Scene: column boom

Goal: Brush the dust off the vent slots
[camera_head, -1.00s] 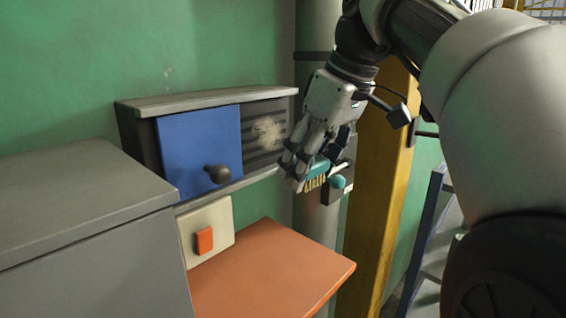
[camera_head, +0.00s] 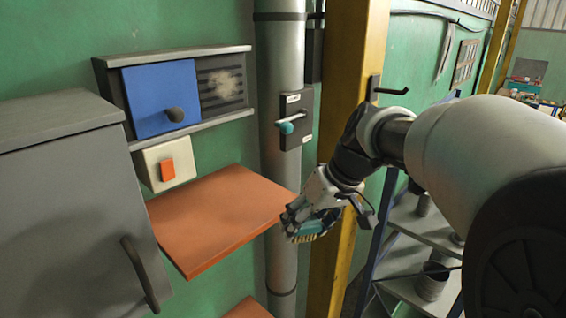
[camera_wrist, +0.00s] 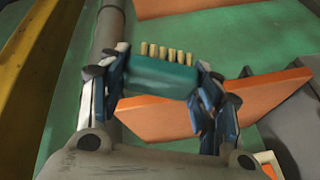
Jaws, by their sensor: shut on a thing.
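My gripper (camera_head: 303,222) is shut on a teal brush (camera_head: 316,227) with pale bristles. It holds the brush just off the right end of an orange shelf. In the wrist view the brush (camera_wrist: 161,76) sits between the fingers, its bristles away from the palm. The vent slots (camera_head: 236,101) are dark, in a wall box at upper left, with a tan dust patch (camera_head: 222,83) on them. A blue sliding panel (camera_head: 155,99) with a dark knob covers the box's left part. My gripper is below and right of the slots, well apart from them.
The orange shelf (camera_head: 222,213) juts out below the vent. A cream switch box (camera_head: 151,167) with an orange button is above it. A grey cabinet (camera_head: 62,150) stands left. A grey pipe (camera_head: 281,70), a teal-knobbed lever (camera_head: 286,127) and a yellow post (camera_head: 352,60) are nearby.

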